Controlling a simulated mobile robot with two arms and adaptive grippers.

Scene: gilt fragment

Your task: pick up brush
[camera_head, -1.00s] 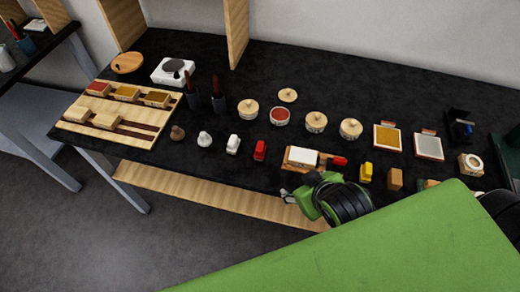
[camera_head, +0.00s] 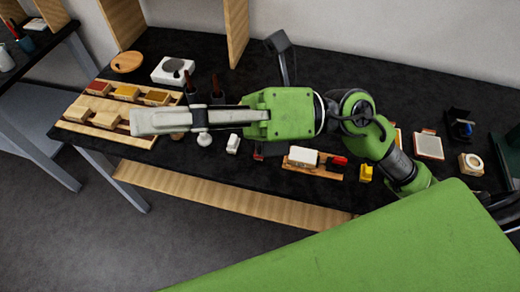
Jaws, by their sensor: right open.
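I cannot tell for sure which thing is the brush. Two dark cups with reddish-brown upright handles, a left one (camera_head: 189,88) and a right one (camera_head: 217,86), stand behind the fingers. Their lower parts are partly hidden. A red-handled item (camera_head: 340,160) lies by a white block on a small wooden board. My left gripper is not in view.
The wooden tray (camera_head: 72,128) holds several small boxes. A white dish (camera_head: 173,70) and a round wooden lid (camera_head: 127,62) stand behind it. A yellow piece (camera_head: 365,172) stands at the front right. My arm hides several jars.

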